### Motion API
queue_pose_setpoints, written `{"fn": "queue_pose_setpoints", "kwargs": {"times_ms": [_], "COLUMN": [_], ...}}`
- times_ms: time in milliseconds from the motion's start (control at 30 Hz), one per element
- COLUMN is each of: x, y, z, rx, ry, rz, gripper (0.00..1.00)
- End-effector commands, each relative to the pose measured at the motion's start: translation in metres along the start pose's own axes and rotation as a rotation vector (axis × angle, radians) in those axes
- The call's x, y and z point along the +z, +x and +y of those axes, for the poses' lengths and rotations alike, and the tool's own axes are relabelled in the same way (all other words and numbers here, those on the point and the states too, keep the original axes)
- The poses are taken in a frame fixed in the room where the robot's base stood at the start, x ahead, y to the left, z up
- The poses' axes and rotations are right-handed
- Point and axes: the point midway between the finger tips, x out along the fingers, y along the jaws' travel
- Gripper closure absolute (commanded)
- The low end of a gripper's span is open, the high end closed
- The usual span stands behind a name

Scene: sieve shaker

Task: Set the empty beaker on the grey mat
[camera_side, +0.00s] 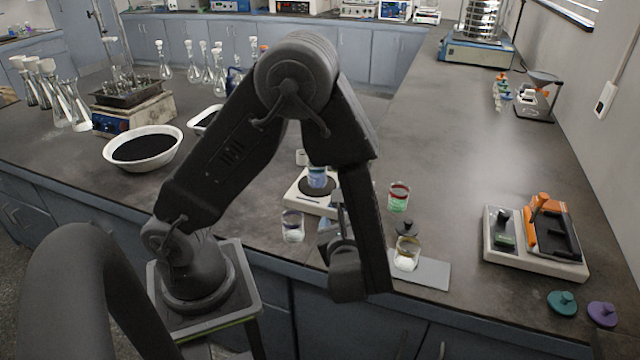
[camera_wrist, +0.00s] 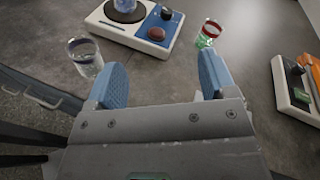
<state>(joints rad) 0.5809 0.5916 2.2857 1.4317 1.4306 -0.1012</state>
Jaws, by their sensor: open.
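The grey mat (camera_side: 436,275) lies near the counter's front edge, right of my gripper. A beaker with a yellowish tint (camera_side: 407,254) stands at its left end. A clear beaker with a dark band near its rim (camera_side: 292,228) stands upright left of my gripper; it also shows at the upper left of the wrist view (camera_wrist: 86,60). It looks empty or holds clear liquid; I cannot tell which. My gripper (camera_wrist: 163,80) is open with nothing between its blue fingers. In the side view my gripper (camera_side: 331,225) is partly hidden by my arm.
A beaker with blue contents (camera_side: 317,177) stands on a white plate device (camera_side: 297,198) beyond my gripper. A red-and-green beaker (camera_side: 399,199) and a dark knobbed lid (camera_side: 405,228) stand behind the mat. A white-and-orange device (camera_side: 535,262) is at right.

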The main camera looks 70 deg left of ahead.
Motion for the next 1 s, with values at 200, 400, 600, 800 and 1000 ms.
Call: {"fn": "queue_pose_setpoints", "kwargs": {"times_ms": [200, 400, 600, 800, 1000], "x": [0.055, 0.082, 0.111, 0.144, 0.161], "y": [-0.010, -0.040, -0.076, -0.101, -0.112], "z": [0.037, 0.051, 0.037, 0.015, 0.005], "rx": [0.452, 0.779, 1.000, 1.089, 1.104], "ry": [-0.390, -0.791, -1.231, -1.591, -1.738], "rz": [0.133, 0.315, 0.544, 0.753, 0.850], "gripper": [0.22, 0.22, 0.22, 0.22, 0.22]}}
